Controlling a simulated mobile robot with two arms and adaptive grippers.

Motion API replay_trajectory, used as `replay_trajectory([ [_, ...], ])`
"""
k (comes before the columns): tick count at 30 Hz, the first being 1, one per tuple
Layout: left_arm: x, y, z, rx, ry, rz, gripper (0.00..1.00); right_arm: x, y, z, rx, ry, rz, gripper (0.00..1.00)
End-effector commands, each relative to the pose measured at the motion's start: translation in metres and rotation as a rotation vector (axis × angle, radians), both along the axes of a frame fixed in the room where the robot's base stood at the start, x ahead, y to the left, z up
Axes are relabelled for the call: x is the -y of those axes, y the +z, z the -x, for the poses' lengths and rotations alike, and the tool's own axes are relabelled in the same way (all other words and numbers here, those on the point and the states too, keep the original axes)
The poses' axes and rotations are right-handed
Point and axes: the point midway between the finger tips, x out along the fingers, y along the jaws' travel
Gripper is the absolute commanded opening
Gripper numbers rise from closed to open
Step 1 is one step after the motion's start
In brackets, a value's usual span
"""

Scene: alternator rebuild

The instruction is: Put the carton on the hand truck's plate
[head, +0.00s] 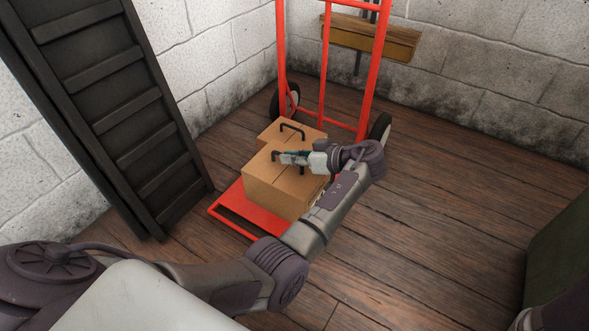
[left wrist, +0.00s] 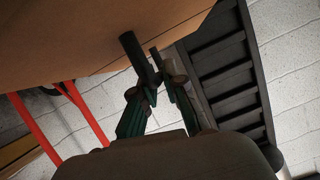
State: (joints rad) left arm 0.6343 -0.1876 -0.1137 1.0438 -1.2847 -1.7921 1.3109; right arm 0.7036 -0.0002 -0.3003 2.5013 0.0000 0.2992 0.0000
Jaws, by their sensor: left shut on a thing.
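A brown carton (head: 280,187) with a black handle on top is over the red plate (head: 236,207) of the hand truck (head: 371,70). The plate shows at the carton's left; whether the carton's bottom touches it is hard to tell. A second brown carton (head: 272,133) with a black handle sits right behind, closer to the truck's frame. My left gripper (head: 288,158) is shut on the front carton's handle from above. In the left wrist view the gripper (left wrist: 155,85) closes around the black handle (left wrist: 136,55), beside the carton's face (left wrist: 90,30). My right gripper is out of view.
A dark ladder-like rack (head: 125,110) leans at the left wall. A wooden box or shelf (head: 370,38) is on the back wall behind the truck. A dark green object (head: 562,250) stands at the right edge. The wooden floor (head: 450,190) right of the truck is clear.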

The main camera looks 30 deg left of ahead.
Motion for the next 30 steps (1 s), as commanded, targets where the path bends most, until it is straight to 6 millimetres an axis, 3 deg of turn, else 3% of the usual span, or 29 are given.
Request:
replay_trajectory([
  [1, -0.011, -0.008, -0.004, 0.009, 0.003, -0.008, 0.0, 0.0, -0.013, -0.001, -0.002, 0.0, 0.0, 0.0],
  [9, -0.059, -0.038, -0.017, 0.009, 0.001, -0.007, 0.0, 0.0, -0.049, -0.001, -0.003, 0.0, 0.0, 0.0],
  [15, -0.081, -0.049, -0.024, 0.008, -0.001, -0.006, 0.0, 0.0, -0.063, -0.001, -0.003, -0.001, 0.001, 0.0],
  [22, -0.086, -0.055, -0.025, 0.008, -0.003, -0.005, 0.0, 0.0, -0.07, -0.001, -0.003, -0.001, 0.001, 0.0],
  [30, -0.086, -0.088, -0.025, 0.007, -0.002, -0.006, 0.0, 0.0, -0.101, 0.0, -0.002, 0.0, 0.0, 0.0],
])
